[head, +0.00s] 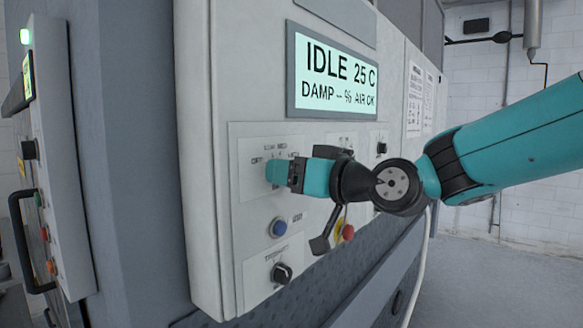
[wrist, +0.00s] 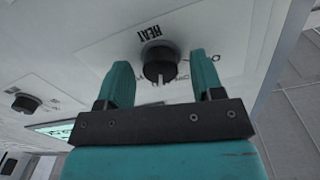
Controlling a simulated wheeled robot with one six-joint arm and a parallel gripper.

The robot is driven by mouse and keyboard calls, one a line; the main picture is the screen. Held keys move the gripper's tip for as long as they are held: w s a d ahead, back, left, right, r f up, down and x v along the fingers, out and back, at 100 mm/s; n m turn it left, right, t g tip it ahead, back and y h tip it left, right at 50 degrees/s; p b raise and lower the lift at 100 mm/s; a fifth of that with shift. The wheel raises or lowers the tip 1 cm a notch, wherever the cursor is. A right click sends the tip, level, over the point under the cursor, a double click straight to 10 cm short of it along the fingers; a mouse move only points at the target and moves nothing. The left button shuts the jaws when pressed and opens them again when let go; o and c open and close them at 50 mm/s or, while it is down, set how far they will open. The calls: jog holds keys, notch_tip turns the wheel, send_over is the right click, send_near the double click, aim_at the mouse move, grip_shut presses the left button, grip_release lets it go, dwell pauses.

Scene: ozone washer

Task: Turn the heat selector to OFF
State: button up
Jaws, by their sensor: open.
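The heat selector is a round black knob (wrist: 160,64) on a pale panel, with the word HEAT printed beside it in the wrist view. A light mark shows at its lower edge; the small position letters around it are partly hidden, so I cannot tell which setting it points to. My gripper (wrist: 160,60) is open, with one teal finger on each side of the knob and a visible gap to it. In the head view my gripper (head: 277,172) is at the upper control panel and covers the knob. Printed OFF, LOW and MED marks show around the fingertips there.
The display (head: 334,78) above reads IDLE 25 C. A black lever-like part (head: 322,243) hangs under my wrist. Open floor lies to the right.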

jog(key=c, duration=0.9)
jog(key=shift+f+b, duration=0.15)
jog(key=shift+b, duration=0.4)
jog(key=n+b, duration=1.5)
jog(key=b, duration=0.7)
jog(key=shift+n+b, duration=0.4)
jog(key=shift+n, duration=0.3)
